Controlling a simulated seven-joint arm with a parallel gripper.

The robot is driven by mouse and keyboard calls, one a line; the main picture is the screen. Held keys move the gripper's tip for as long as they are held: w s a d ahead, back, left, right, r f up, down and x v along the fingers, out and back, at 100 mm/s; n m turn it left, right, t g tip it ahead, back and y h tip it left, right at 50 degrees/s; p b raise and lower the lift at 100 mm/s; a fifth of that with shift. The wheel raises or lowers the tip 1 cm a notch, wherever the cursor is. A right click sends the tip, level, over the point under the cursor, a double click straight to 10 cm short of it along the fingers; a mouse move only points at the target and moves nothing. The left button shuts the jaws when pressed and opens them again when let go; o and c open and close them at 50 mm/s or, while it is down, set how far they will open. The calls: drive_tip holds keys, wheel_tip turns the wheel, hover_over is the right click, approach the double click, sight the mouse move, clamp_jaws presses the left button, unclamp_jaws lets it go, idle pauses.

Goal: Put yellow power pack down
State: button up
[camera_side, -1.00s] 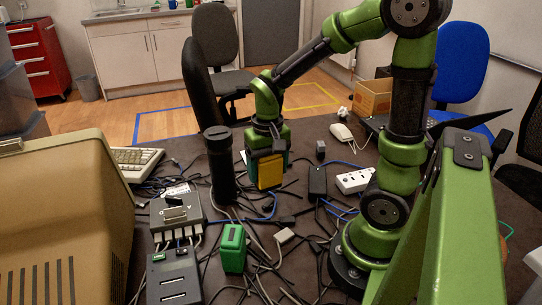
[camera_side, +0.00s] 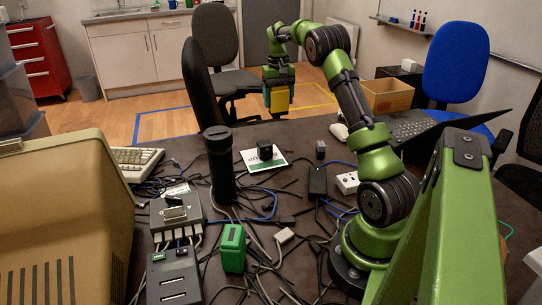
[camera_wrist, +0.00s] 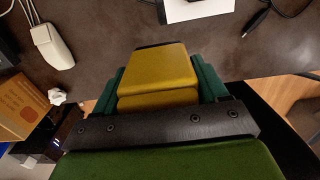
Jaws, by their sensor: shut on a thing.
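The yellow power pack (camera_side: 279,100) is held in my gripper (camera_side: 278,88), up near the far edge of the table in the side view. In the wrist view the yellow power pack (camera_wrist: 156,72) sits between the dark green fingers of my gripper (camera_wrist: 160,84), which are shut on it. Dark table surface shows beyond the pack in the wrist view. How high the pack is above the table is hard to tell.
A white and green card (camera_side: 263,159) with a small black block lies on the table (camera_side: 300,150). A black cylinder (camera_side: 219,165), a green pack (camera_side: 233,248), a grey switch box (camera_side: 176,217) and many cables crowd the front. A cardboard box (camera_side: 388,95) and laptop (camera_side: 410,125) are at right.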

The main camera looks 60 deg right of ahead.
drive_tip(key=s+d+f, duration=0.2)
drive_tip(key=d, duration=0.5)
drive_tip(key=f, duration=0.9)
drive_tip(key=shift+d+f, duration=0.35)
drive_tip(key=shift+d, duration=0.05)
drive_tip(key=shift+f, duration=0.15)
drive_tip(key=o, duration=1.4)
drive_tip(key=shift+c, duration=0.2)
